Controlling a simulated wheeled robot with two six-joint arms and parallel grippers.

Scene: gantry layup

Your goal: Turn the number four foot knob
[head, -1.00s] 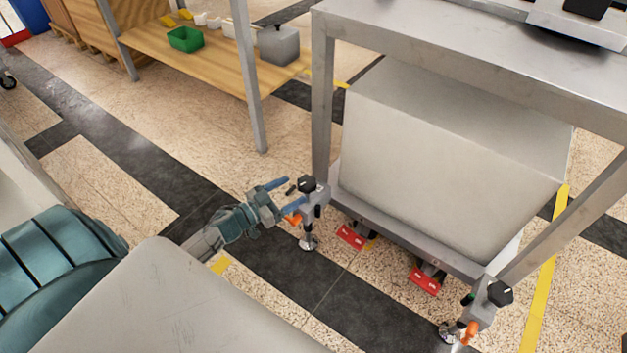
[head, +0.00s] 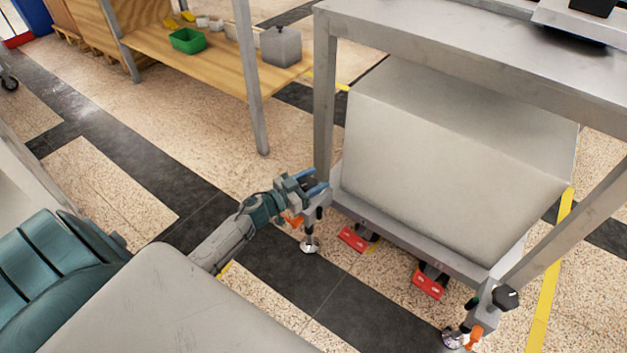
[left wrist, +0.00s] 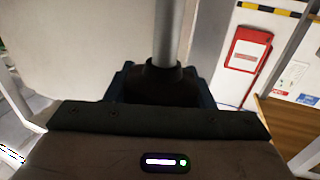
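A black foot knob (head: 309,183) tops the bracket at the near left leg of the grey metal frame. My left gripper (head: 312,182) is at this knob, with blue fingers on either side of it. In the left wrist view the dark knob (left wrist: 160,84) sits between the blue fingers, below a grey post. I cannot tell whether the fingers press on it. Another black foot knob (head: 505,297) stands at the near right leg, with nothing on it. No number is readable on either knob. My right gripper is not in view.
The metal frame (head: 440,50) stands over a large pale block (head: 450,160). Red pedals (head: 428,287) and orange levers (head: 293,219) sit low near the feet. A wooden bench (head: 215,70) with bins is behind.

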